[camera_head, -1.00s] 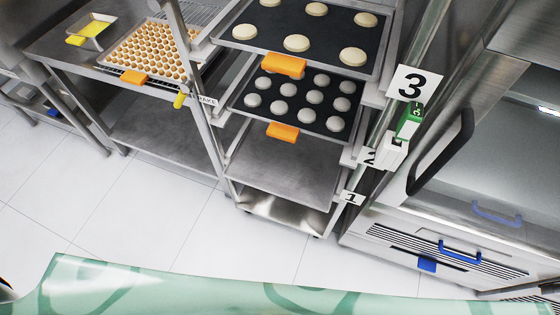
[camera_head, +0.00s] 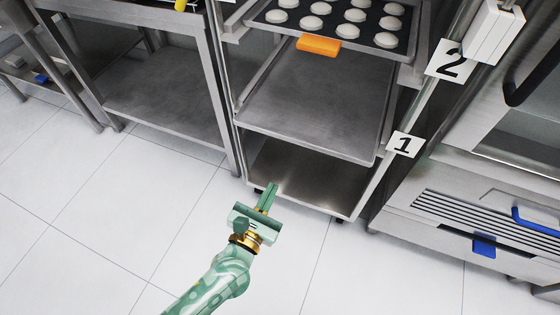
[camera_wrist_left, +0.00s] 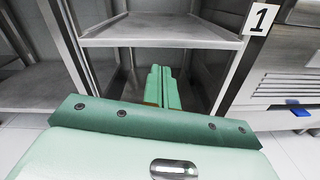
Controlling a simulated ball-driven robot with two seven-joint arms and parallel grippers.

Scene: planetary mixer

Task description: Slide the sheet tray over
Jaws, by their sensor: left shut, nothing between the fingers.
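A dark sheet tray (camera_head: 352,48) with rows of pale dough rounds and an orange grip (camera_head: 318,45) sits in the rack at the top of the head view. Below it lies a bare grey metal sheet (camera_head: 320,105), a tray or shelf, beside the "1" label; its front edge shows in the left wrist view (camera_wrist_left: 160,42). My left gripper (camera_head: 268,188) is shut and empty, low before the rack's bottom level. In the left wrist view its fingers (camera_wrist_left: 162,72) point under the bare sheet's front edge. My right gripper is out of view.
The rack's bottom shelf (camera_head: 300,178) is empty. A steel table (camera_head: 165,95) with a lower shelf stands left of the rack. An oven-like unit (camera_head: 480,210) with blue handles stands to the right. The white tiled floor (camera_head: 110,220) in front is clear.

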